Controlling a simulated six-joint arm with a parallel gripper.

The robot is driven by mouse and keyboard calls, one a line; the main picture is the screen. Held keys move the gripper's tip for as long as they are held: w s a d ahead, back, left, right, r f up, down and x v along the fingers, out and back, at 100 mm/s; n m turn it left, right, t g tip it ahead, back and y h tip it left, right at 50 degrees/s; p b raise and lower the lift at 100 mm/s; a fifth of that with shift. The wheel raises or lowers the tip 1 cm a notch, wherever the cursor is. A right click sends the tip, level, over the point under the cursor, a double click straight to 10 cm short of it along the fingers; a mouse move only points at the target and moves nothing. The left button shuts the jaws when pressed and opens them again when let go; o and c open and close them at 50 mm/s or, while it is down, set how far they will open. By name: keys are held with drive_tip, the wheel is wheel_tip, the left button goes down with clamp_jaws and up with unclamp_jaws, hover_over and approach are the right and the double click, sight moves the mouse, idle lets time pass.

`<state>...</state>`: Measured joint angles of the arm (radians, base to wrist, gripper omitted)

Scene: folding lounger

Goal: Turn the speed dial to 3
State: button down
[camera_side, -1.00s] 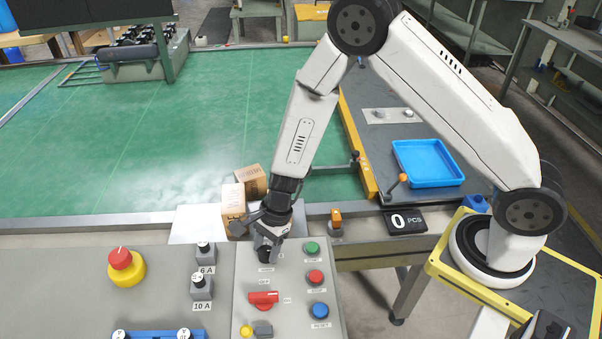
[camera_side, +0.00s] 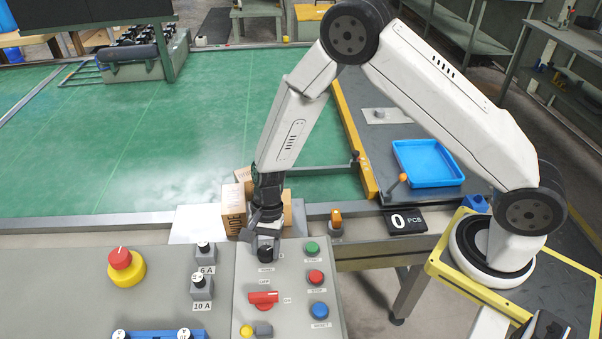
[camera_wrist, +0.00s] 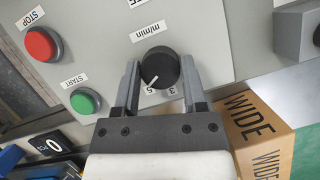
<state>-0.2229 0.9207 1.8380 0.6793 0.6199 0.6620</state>
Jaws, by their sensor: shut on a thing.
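The speed dial (camera_wrist: 160,66) is a round black knob on the grey control panel, under the label "m/min" in the wrist view. Its white pointer line aims to the lower left, close to the number 5; the number 3 shows to the right of that. My gripper (camera_wrist: 159,74) is shut on the dial, with one finger on its left and one on its right. In the side view the gripper (camera_side: 265,243) reaches down onto the dial (camera_side: 266,255) at the panel's back edge. The other dial numbers are hidden or out of view.
A green START button (camera_side: 312,249), red STOP button (camera_side: 316,277), blue button (camera_side: 319,310) and red switch (camera_side: 263,298) sit near the dial. Cardboard boxes (camera_wrist: 258,130) stand just behind the gripper. A red emergency knob (camera_side: 120,259) is at the panel's left.

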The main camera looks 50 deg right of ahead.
drive_tip(key=n+g+h, duration=0.1)
drive_tip(key=n, duration=0.2)
drive_tip(key=n+h, duration=0.1)
drive_tip(key=n, duration=0.2)
drive_tip(key=shift+w+a+n+g, duration=0.1)
drive_tip(key=shift+n+g, duration=0.2)
drive_tip(key=shift+g, duration=0.1)
drive_tip(key=n+h, duration=0.2)
drive_tip(key=n, duration=0.3)
drive_tip(key=shift+n, duration=0.3)
drive_tip(key=shift+c, duration=0.7)
unclamp_jaws()
drive_tip(key=shift+a, duration=0.1)
drive_tip(key=v, duration=0.8)
drive_tip(key=shift+w+f, duration=0.1)
drive_tip(key=shift+w, duration=0.05)
